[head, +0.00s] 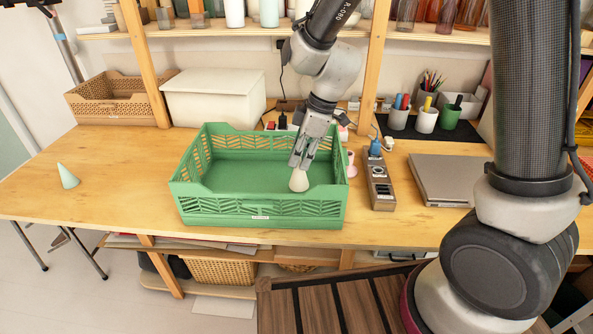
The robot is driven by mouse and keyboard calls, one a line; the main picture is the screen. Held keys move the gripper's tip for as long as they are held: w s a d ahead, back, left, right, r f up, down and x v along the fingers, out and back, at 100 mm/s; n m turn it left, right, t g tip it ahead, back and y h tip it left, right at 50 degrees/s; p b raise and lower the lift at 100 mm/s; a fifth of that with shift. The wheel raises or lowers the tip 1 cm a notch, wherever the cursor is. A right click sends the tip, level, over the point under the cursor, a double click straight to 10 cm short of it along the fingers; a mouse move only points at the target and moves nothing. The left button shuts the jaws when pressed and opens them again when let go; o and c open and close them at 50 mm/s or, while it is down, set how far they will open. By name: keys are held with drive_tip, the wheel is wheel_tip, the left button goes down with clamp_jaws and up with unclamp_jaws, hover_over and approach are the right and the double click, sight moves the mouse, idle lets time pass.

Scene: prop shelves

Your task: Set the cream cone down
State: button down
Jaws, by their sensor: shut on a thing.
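The cream cone (299,181) is in my gripper (302,165), at the right part of the green crate (204,208) in the head view. My gripper points down and is shut on the cone's upper part. The cone's wide end shows below the fingers. I cannot tell whether the cone touches the crate floor or hangs just above it. The crate floor to its left is bare.
The table's left front is clear.

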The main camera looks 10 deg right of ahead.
drive_tip(key=shift+f, duration=1.95)
drive_tip(key=c, duration=1.4)
unclamp_jaws()
drive_tip(key=v, duration=1.1)
drive_tip(key=s+d+r+m+t+h, duration=0.1)
drive_tip(key=s+d+r+m, duration=0.3)
drive_tip(key=d, duration=0.3)
drive_tip(key=s+d+r+m+t, duration=0.1)
drive_tip(key=s+d+r+m, duration=0.15)
drive_tip(key=d+r, duration=0.3)
drive_tip(key=s+d+m, duration=0.3)
drive_tip(key=s+d, duration=0.1)
drive_tip(key=s+d+r+m+t+h, duration=0.1)
drive_tip(key=s+d+m, duration=0.2)
drive_tip(key=s+d, duration=0.1)
drive_tip(key=s+d+r+m+h, duration=0.1)
drive_tip(key=s+d+m, duration=0.3)
drive_tip(key=shift+r+t, duration=0.25)
drive_tip(key=shift+t, duration=0.15)
